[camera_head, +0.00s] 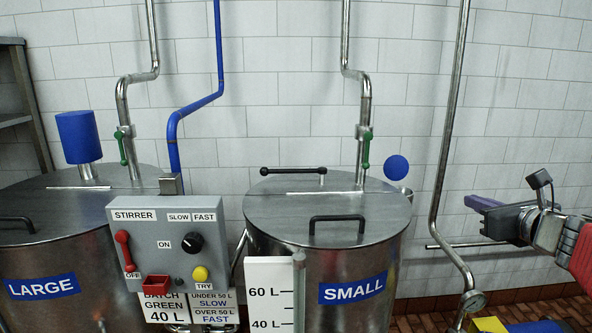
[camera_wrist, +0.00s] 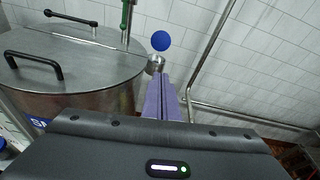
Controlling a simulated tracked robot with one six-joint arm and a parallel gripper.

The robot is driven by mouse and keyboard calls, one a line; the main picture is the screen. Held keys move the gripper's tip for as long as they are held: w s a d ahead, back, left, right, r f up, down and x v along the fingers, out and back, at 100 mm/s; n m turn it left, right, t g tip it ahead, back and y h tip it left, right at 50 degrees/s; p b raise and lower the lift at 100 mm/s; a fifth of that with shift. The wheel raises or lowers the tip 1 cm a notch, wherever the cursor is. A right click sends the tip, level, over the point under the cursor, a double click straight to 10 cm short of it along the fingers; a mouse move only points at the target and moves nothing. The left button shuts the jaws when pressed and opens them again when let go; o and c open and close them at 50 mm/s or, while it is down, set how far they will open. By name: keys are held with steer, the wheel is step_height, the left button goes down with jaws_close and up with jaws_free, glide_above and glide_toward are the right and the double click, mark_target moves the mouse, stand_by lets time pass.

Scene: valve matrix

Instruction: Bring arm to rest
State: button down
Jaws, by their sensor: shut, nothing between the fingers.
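My gripper (camera_head: 474,199) is at the right in the head view, to the right of the small vat and apart from it. Its purple fingers point left and are closed together with nothing between them. In the wrist view my gripper (camera_wrist: 163,85) shows its shut fingers pointing up the picture, below a blue round knob. The arm comes in from the right edge of the head view, with a red link behind the wrist; the rest of it is out of view.
The small vat (camera_head: 345,257) stands in the middle, with a blue knob (camera_head: 396,167) beside it. A grey stirrer panel (camera_head: 172,240) stands in front, and the large vat (camera_head: 38,270) is at the left.

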steer(key=s+a+f+n+g+y, duration=0.1)
steer(key=s+a+f+n+g, duration=0.3)
steer(key=s+a+f+n, duration=0.4)
steer(key=s+a+f+n+g+y, duration=0.1)
steer(key=s+a+f+n+g, duration=0.25)
steer(key=f+n, duration=0.5)
steer(key=s+a+f+n+g+h, duration=0.2)
steer(key=s+a+n, duration=0.9)
steer(key=s+n, duration=0.3)
steer(key=n, duration=0.3)
steer(key=shift+s+a+n+h, duration=0.15)
steer(key=shift+s+n+h, duration=0.15)
steer(key=shift+s+n, duration=0.05)
steer(key=shift+f, duration=0.1)
